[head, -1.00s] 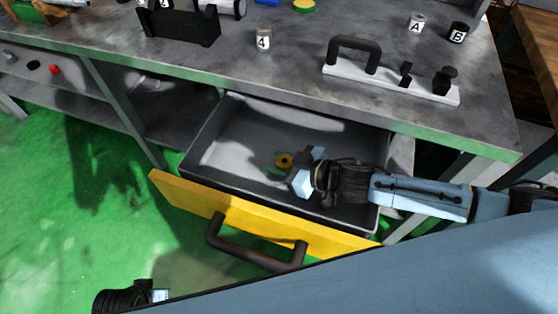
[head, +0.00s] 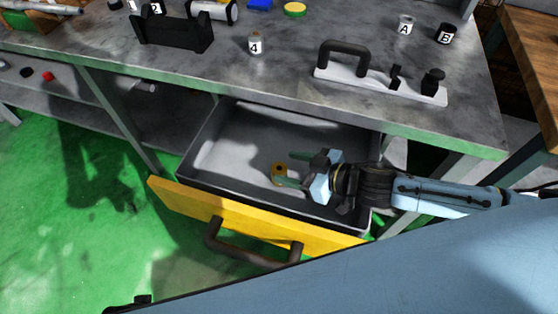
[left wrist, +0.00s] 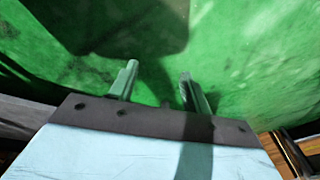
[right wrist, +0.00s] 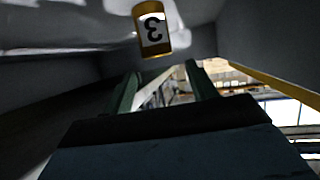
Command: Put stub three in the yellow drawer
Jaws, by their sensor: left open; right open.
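The yellow drawer (head: 255,217) is pulled open under the grey bench. Stub three (head: 279,173), a small cylinder with yellow ends, is inside the drawer. It shows the label "3" in the right wrist view (right wrist: 152,29), just beyond the fingertips. My right gripper (head: 284,168) is in the drawer, open, with its fingers pointing left; the stub is at the fingertips and no finger visibly grips it. The fingers also show in the right wrist view (right wrist: 163,80). My left gripper (left wrist: 157,80) is open and empty above the green floor.
Stub 4 (head: 255,44) stands on the bench (head: 230,72), with stubs A (head: 405,26) and B (head: 445,33) at the right. A white plate with a black handle (head: 380,86) lies near the bench's front edge. The drawer's dark handle (head: 250,250) sticks out in front.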

